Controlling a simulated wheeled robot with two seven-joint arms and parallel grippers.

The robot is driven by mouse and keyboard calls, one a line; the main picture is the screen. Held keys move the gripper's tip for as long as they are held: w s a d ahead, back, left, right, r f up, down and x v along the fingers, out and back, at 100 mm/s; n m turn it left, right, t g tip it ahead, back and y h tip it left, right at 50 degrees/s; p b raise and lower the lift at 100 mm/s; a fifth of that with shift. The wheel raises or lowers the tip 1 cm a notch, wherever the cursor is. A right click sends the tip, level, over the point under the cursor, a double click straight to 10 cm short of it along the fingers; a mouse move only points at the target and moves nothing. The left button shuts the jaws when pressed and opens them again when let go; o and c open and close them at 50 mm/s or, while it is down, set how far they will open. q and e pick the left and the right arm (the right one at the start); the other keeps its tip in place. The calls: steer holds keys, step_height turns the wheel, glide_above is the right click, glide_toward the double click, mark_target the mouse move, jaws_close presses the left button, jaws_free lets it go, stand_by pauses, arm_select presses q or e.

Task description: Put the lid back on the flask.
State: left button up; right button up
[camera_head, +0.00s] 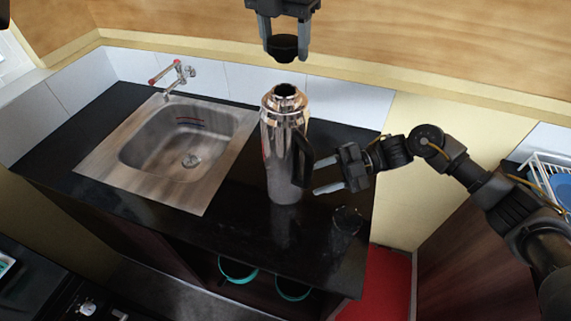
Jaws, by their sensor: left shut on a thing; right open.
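The flask (283,150) is a shiny steel jug with a black handle (303,155) on its right side. It stands upright on the black counter with its dark mouth (286,90) uncovered. My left gripper (286,38) is at the top of the head view, shut on the small black lid (283,49). The lid hangs above the flask's mouth, apart from it. My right gripper (318,177) is open to the right of the flask, its fingers pointing at the handle. I cannot tell whether they touch it.
A steel sink (105,165) with a tap (173,76) is set into the counter (290,235) left of the flask. A dark round object (347,219) lies on the counter below my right gripper. Green-rimmed pots (238,272) sit on the shelf below. A wooden wall (400,45) stands behind.

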mark_target(289, 158)
steer(key=x, duration=0.6)
steer(key=shift+a, duration=0.3)
jaws_close()
